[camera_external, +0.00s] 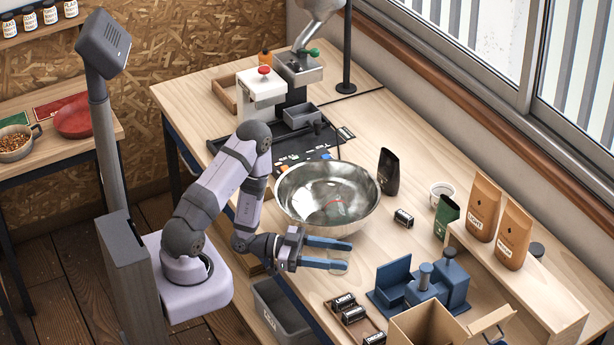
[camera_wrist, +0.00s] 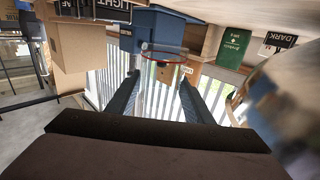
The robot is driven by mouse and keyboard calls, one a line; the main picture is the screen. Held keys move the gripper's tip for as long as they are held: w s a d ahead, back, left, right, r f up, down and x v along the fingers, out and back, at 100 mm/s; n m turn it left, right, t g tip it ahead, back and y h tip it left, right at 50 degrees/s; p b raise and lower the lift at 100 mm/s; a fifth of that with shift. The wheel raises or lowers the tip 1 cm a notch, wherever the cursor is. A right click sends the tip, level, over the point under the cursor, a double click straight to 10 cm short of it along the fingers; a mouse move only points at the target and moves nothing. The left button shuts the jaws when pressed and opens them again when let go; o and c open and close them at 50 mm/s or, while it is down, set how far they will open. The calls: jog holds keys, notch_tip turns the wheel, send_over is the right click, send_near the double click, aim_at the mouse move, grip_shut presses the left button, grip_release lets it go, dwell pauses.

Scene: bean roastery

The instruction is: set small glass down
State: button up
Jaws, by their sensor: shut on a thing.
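My gripper (camera_external: 328,253) has blue fingers and reaches out level past the near side of the steel bowl (camera_external: 290,196). The small glass (camera_wrist: 165,52) is clear with a red ring, and sits between the fingertips of my gripper (camera_wrist: 160,85) in the wrist view. The fingers are shut on it. In the outside view the glass (camera_external: 338,256) is faint and partly hidden by the fingers. I cannot tell how far it is above the table (camera_external: 275,303).
The blue press-like block (camera_external: 420,290) and an open cardboard box (camera_external: 428,325) stand to the right. A tray of small labelled tins (camera_external: 352,315) lies in front. A grey bin (camera_external: 282,310) is below the table edge.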

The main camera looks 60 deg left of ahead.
jog(key=shift+f+p, duration=0.4)
jog(key=shift+f, duration=2.1)
jog(key=shift+f, duration=0.1)
jog(key=shift+f, duration=0.15)
jog(key=o, duration=1.2)
jog(key=shift+v, duration=0.8)
jog(key=shift+o, duration=0.5)
jog(key=shift+v, duration=2.9)
